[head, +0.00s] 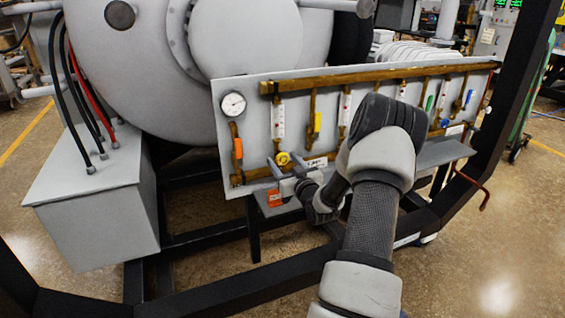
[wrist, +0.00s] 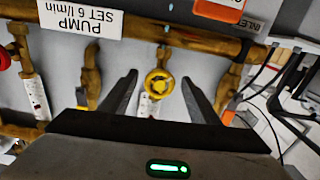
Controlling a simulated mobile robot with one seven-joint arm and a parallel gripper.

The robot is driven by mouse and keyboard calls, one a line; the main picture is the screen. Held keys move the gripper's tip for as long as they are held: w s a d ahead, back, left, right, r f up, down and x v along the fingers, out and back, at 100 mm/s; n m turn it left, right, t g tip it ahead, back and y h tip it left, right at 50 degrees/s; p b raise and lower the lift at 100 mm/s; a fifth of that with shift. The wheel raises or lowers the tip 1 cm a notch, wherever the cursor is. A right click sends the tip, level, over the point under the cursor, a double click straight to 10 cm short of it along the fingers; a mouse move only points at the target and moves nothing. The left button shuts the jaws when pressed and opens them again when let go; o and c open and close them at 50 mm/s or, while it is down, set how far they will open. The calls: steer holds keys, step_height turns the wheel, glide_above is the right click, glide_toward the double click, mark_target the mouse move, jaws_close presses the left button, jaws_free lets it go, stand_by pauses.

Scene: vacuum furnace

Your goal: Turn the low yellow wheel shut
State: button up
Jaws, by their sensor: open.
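The low yellow wheel (head: 283,158) is a small round handwheel at the lower left of the grey valve panel (head: 255,110). It also shows in the wrist view (wrist: 159,83), near the picture's middle, below a brass pipe. My gripper (head: 284,166) is at the wheel in the head view, partly hidden by my own wrist. In the wrist view my gripper (wrist: 159,77) is open, with one dark finger on each side of the wheel. Gaps show between both fingers and the wheel. How far the fingertips reach along its depth I cannot tell.
A pressure gauge (head: 233,105) and an orange handle (head: 238,148) are left of the wheel. A white "PUMP SET 6 l/min" label (wrist: 80,17) and an orange tag (wrist: 220,9) are near it. A grey shelf (head: 445,151) juts out below the panel.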

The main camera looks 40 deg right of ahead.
steer(key=shift+w+d, duration=0.15)
steer(key=shift+w, duration=0.45)
steer(key=c, duration=1.1)
steer(key=shift+o, duration=0.2)
